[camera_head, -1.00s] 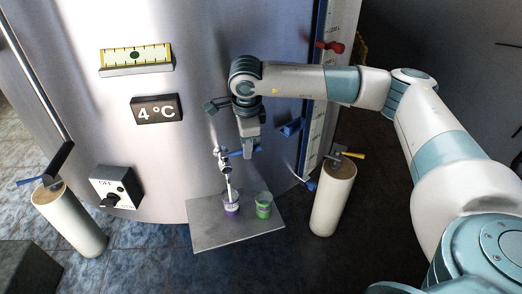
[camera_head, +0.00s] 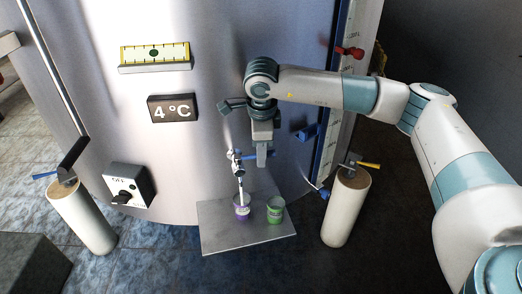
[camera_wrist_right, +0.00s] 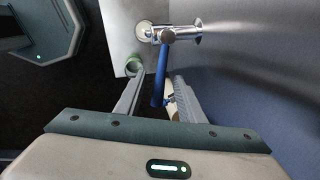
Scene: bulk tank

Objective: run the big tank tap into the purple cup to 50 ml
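The big tank's tap (camera_head: 236,160) sticks out low on the steel tank wall, with a blue lever (camera_wrist_right: 160,78). The purple cup (camera_head: 242,212) stands upright on the metal shelf under the tap. A thin whitish line runs from tap to cup; I cannot tell spout from liquid, nor the fill level. From above, the cup's pale mouth (camera_wrist_right: 144,30) shows beside the tap. My right gripper (camera_head: 262,160) is at the lever. In the wrist view my right gripper (camera_wrist_right: 155,92) has its fingers apart, one each side of the lever. My left gripper is out of view.
A green cup (camera_head: 275,210) stands right of the purple one on the shelf (camera_head: 225,240). An OFF switch box (camera_head: 128,186) and 4 °C display (camera_head: 172,108) are on the tank.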

